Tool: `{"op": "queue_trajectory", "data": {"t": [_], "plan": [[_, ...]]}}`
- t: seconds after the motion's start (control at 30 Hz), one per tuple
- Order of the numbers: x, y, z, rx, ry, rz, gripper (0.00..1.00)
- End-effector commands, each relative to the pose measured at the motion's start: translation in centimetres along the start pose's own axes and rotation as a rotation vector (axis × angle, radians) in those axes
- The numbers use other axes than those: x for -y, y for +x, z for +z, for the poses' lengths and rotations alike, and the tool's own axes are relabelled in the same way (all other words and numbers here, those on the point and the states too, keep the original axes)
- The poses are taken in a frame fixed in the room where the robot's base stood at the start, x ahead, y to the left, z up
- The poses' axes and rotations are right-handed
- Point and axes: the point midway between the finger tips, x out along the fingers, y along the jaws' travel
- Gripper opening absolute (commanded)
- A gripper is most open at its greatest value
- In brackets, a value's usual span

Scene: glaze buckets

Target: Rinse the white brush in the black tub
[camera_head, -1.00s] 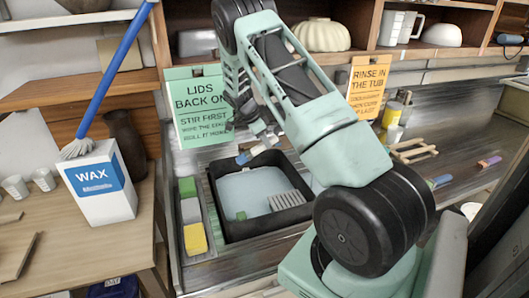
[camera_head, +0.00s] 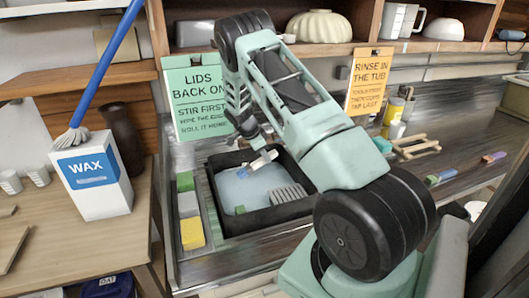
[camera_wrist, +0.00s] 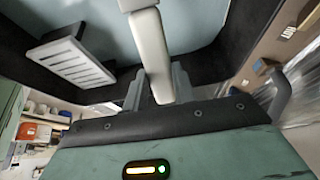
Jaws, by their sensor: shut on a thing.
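The black tub (camera_head: 222,162) stands on the bench with pale blue liquid in it. A grey ribbed block (camera_head: 288,193) is at its right side; it also shows in the wrist view (camera_wrist: 75,65). My gripper (camera_head: 256,143) is over the back part of the tub, shut on the white brush (camera_head: 264,159). In the wrist view the brush's pale handle (camera_wrist: 151,50) runs between my fingers (camera_wrist: 157,88). The brush slants down to the left in the head view, with a blue part at its lower end. I cannot tell whether that end touches the liquid.
Green, grey and yellow blocks (camera_head: 192,234) lie in a row left of the tub. Two signs stand behind, green (camera_head: 198,100) and orange (camera_head: 370,82). A wooden rack (camera_head: 415,147) and small coloured items are at right. A wax box (camera_head: 92,180) stands at left.

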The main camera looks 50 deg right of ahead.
Motion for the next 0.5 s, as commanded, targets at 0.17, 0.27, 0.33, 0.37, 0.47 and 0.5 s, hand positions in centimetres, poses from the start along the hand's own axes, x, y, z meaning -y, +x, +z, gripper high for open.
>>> {"op": "queue_trajectory", "data": {"t": [0.17,0.27,0.33,0.37,0.47,0.5], "plan": [[0.0,2.4,1.1,-0.001,-0.001,-0.001,0.00],[0.0,3.4,1.6,-0.001,-0.001,0.000,0.00],[0.0,4.1,2.0,-0.001,0.000,0.000,0.00],[0.0,4.4,2.1,-0.001,0.000,0.000,0.00],[0.0,5.4,2.6,-0.002,0.000,0.000,0.00],[0.0,5.8,2.8,-0.001,0.000,0.000,0.00]]}}
